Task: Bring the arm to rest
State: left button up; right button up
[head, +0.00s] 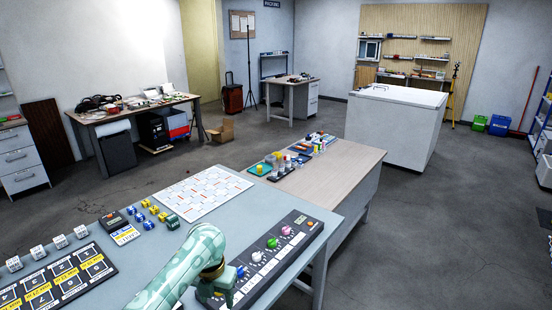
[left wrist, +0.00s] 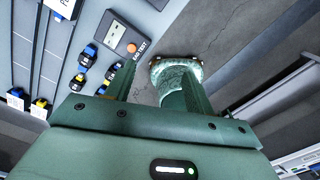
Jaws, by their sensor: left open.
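My left arm (head: 180,268), pale green and patterned, reaches in from the bottom of the head view over the near table (head: 140,215). Its left gripper (head: 222,288) is beyond the gold ring, partly hidden by the arm, beside the panel with coloured knobs. In the left wrist view the left gripper (left wrist: 157,80) shows two green fingers spread apart. I see nothing held between them. A green round part with a gold ring shows behind the fingers and looks like my own body. My right gripper is not in view.
The near table bears a black panel with yellow labels (head: 50,279), a white gridded sheet (head: 200,193), small blue and yellow blocks (head: 147,214), a small meter (head: 112,221) and the knob panel (head: 270,257). A wooden-topped bench (head: 340,165) adjoins it.

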pick_arm(q)
jog(key=s+a+f+n+t, duration=0.1)
jog(key=s+f+n+t, duration=0.15)
jog(key=s+n, duration=0.45)
jog(key=s+a+f+n+t, duration=0.1)
jog(key=s+a+f+n, duration=0.15)
jog(key=s+n, duration=0.4)
jog(key=s+a+r+n+t+y, duration=0.45)
jog(key=s+a+r+n, duration=0.65)
jog(key=n, duration=0.7)
jog(key=s+d+f+g+h+b, duration=0.1)
jog(key=s+d+f+g+b, duration=0.1)
jog(key=f, duration=1.3)
jog(key=s+d+f+g+h+b, duration=0.2)
jog(key=f, duration=1.4)
jog(key=s+f+n+g+h+b, duration=0.1)
jog(key=s+f+n+g+b, duration=0.2)
jog(key=s+f, duration=1.8)
jog(key=shift+b, duration=0.7)
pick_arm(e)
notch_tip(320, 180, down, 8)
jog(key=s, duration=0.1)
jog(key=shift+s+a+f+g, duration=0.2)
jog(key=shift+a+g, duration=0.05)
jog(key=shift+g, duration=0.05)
